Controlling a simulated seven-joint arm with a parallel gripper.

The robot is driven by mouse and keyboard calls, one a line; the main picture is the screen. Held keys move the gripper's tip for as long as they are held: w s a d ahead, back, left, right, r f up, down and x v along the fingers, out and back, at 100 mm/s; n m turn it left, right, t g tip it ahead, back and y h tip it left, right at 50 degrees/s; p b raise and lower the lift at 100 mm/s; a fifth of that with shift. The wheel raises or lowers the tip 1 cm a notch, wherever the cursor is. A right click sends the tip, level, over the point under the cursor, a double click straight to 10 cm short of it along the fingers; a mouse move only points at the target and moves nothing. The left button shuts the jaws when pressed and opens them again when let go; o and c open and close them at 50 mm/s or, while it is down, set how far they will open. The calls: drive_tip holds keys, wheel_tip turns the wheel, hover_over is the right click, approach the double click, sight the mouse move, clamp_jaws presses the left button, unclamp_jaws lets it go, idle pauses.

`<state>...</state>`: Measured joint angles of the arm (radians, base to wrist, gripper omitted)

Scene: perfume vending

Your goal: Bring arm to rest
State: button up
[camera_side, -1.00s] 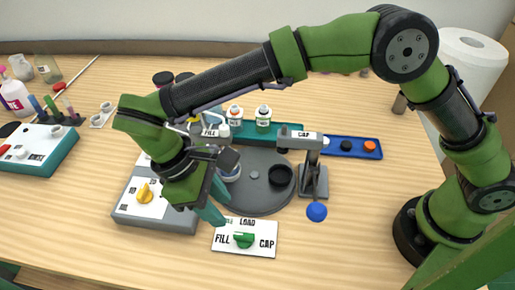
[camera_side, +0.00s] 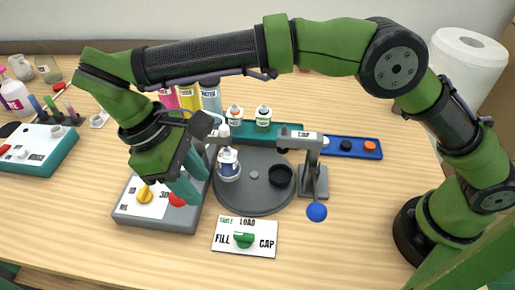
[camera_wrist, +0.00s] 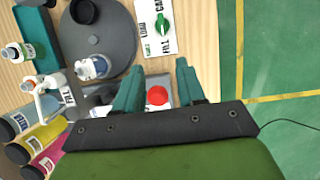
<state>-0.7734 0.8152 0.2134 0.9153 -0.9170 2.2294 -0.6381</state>
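My gripper (camera_side: 192,182) hangs above the grey control box (camera_side: 140,212), near its red button (camera_side: 177,200) and yellow knob (camera_side: 145,194). In the wrist view my gripper (camera_wrist: 158,84) has its two teal fingers spread apart, with nothing between the tips; the red button (camera_wrist: 157,95) shows below them. A small bottle with a blue-and-white label (camera_side: 228,164) stands upright on the left of the round grey turntable (camera_side: 258,205), apart from my fingers. A black cup (camera_side: 281,177) sits on the turntable's right side.
A white LOAD/FILL/CAP panel (camera_side: 225,245) with a green knob (camera_side: 244,240) lies in front. The cap press (camera_side: 310,165) with a blue ball handle (camera_side: 317,211) stands right of the turntable. Coloured bottles (camera_side: 190,97) stand behind. The table's front right is clear.

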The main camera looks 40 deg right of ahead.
drive_tip(key=s+d+r+m+t+y, duration=0.1)
drive_tip(key=d+m+t+y, duration=0.1)
drive_tip(key=d, duration=0.6)
drive_tip(key=d+r+m+t+y, duration=0.1)
drive_tip(key=d+m, duration=0.3)
drive_tip(key=d, duration=0.5)
drive_tip(key=s+d+r+m+t+y, duration=0.1)
drive_tip(key=d+r+m+t+y, duration=0.1)
drive_tip(key=d, duration=0.6)
drive_tip(key=shift+s+d+r+m+t+y, duration=0.1)
drive_tip(key=shift+s+r+m+t+y, duration=0.1)
drive_tip(key=shift+r+t, duration=0.15)
drive_tip(key=shift+s+d+r+m+t+y, duration=0.1)
drive_tip(key=shift+r+m+t, duration=0.15)
drive_tip(key=shift+r, duration=0.1)
drive_tip(key=s+d+r+m+t, duration=0.1)
drive_tip(key=s+d+m+t, duration=0.2)
drive_tip(key=d, duration=0.5)
drive_tip(key=shift+s+d+r+m+t, duration=0.25)
drive_tip(key=shift+s+r+m+t, duration=0.25)
drive_tip(key=shift+s, duration=0.4)
